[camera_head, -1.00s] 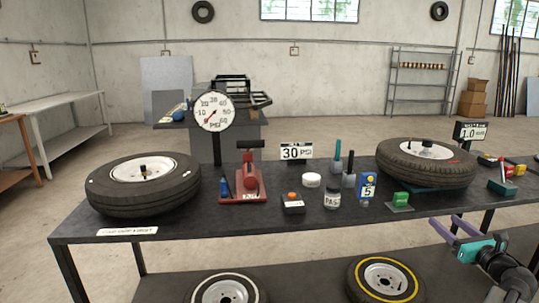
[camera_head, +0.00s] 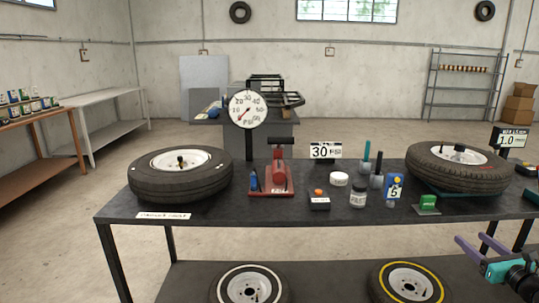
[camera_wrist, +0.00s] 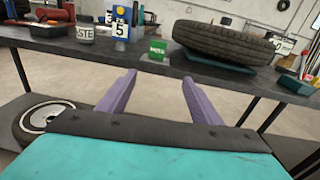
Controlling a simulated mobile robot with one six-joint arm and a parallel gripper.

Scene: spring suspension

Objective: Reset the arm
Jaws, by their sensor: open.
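My gripper (camera_head: 470,252) is at the lower right in the head view, in front of the dark workbench (camera_head: 150,205). In the wrist view its two purple fingers (camera_wrist: 157,90) are spread apart with nothing between them. Beyond the fingertips stand a small green block (camera_wrist: 157,48) and a tire (camera_wrist: 225,40) on a teal stand. My gripper is apart from the bench and its items.
On the bench are a left tire (camera_head: 180,175), a round pressure gauge (camera_head: 247,109), a red pump (camera_head: 278,178), a "30 PSI" sign (camera_head: 325,151) and a paste jar (camera_head: 358,195). Two wheels, one yellow-ringed (camera_head: 408,284), sit below. Floor shows at left.

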